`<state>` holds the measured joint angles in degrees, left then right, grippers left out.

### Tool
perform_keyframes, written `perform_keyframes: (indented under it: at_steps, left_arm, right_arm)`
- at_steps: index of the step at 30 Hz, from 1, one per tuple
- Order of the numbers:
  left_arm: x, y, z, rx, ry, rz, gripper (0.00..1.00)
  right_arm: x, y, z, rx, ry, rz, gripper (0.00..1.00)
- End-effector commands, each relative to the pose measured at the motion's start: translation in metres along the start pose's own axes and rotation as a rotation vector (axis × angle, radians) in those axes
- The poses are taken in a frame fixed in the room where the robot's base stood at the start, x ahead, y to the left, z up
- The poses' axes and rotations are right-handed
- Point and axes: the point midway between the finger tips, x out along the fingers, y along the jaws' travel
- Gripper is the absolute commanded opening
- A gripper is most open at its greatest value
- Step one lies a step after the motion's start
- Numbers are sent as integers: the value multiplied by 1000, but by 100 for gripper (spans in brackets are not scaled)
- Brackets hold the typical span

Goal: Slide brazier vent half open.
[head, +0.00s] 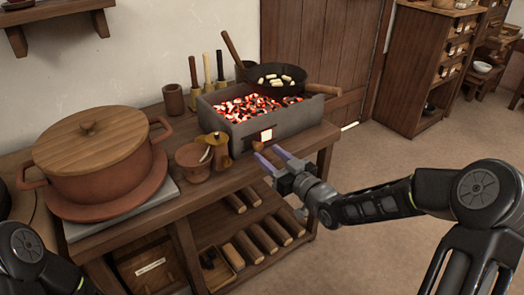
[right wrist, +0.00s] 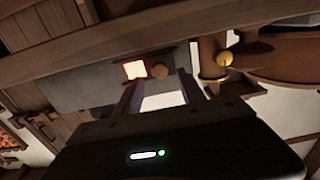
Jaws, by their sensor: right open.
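The brazier (head: 285,122) is a grey box of glowing coals on the wooden bench. Low on its front is a bright, glowing vent opening (head: 265,134), with a small round wooden knob (head: 260,145) close to it. In the right wrist view the glowing opening (right wrist: 135,69) lies just left of the knob (right wrist: 160,70). My right gripper (head: 267,153) is open and empty, its fingertips just in front of the knob. In the wrist view the knob lies between the lines of the two fingers (right wrist: 158,88); contact cannot be told. My left gripper is out of view.
A black pan (head: 250,75) with pale pieces sits over the brazier's back. A large lidded pot (head: 80,175) fills the bench's left. Floor at right is clear.

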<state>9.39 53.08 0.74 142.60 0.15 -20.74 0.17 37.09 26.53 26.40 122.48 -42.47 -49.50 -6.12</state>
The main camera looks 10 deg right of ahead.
Motion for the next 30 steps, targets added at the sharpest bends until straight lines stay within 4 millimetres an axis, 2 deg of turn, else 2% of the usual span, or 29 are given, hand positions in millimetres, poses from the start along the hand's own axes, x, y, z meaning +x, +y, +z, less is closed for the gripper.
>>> perform_keyframes:
  at_steps: [3,7,18,30]
  left_arm:
    - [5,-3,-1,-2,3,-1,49]
    - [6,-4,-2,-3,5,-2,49]
    - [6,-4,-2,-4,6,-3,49]
    - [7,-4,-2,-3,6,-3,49]
  right_arm:
    - [20,-1,2,2,2,-2,47]
    - [34,0,1,2,1,0,47]
    - [40,0,0,1,0,0,46]
    - [40,0,0,1,0,0,14]
